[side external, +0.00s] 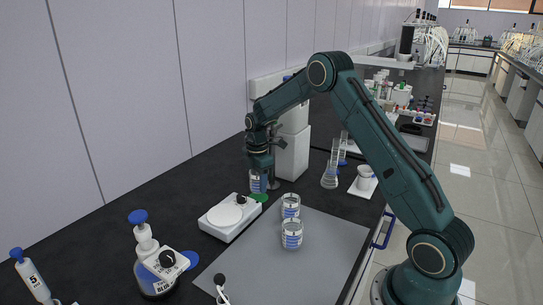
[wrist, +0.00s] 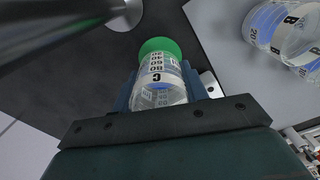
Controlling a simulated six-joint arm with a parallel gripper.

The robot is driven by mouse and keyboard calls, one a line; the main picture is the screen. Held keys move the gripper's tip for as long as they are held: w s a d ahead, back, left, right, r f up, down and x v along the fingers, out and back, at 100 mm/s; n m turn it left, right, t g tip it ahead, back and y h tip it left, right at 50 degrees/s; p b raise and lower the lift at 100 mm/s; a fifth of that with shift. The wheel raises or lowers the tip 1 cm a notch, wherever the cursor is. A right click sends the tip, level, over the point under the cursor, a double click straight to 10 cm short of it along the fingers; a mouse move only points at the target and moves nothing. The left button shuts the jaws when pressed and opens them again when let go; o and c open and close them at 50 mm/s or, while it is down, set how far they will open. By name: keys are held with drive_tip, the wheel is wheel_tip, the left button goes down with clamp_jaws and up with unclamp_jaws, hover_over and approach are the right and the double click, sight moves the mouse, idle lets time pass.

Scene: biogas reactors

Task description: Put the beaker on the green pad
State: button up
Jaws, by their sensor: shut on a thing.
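The beaker (side external: 255,186) is clear with blue contents and stands upright in my gripper (side external: 259,167). In the wrist view the beaker (wrist: 162,68) shows a letter C and volume marks. My gripper (wrist: 160,88) is shut on it, with a blue finger on each side. The green pad (side external: 260,197) lies on the dark bench just under the beaker. In the wrist view the green pad (wrist: 160,46) shows beyond the beaker's far end. I cannot tell whether the beaker's base touches the pad.
A white stirrer plate (side external: 222,215) stands close to the pad. Two other beakers (side external: 291,236) (side external: 290,203) stand on the grey mat (side external: 335,245). A blue-topped bottle (side external: 150,275) is at the front left. Glass flasks (side external: 330,177) stand to the right, and a white device (side external: 292,155) behind.

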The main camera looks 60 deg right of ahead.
drive_tip(key=shift+f, duration=1.3)
drive_tip(key=shift+f, duration=0.1)
drive_tip(key=o, duration=1)
wheel_tip(320, 180, up, 12)
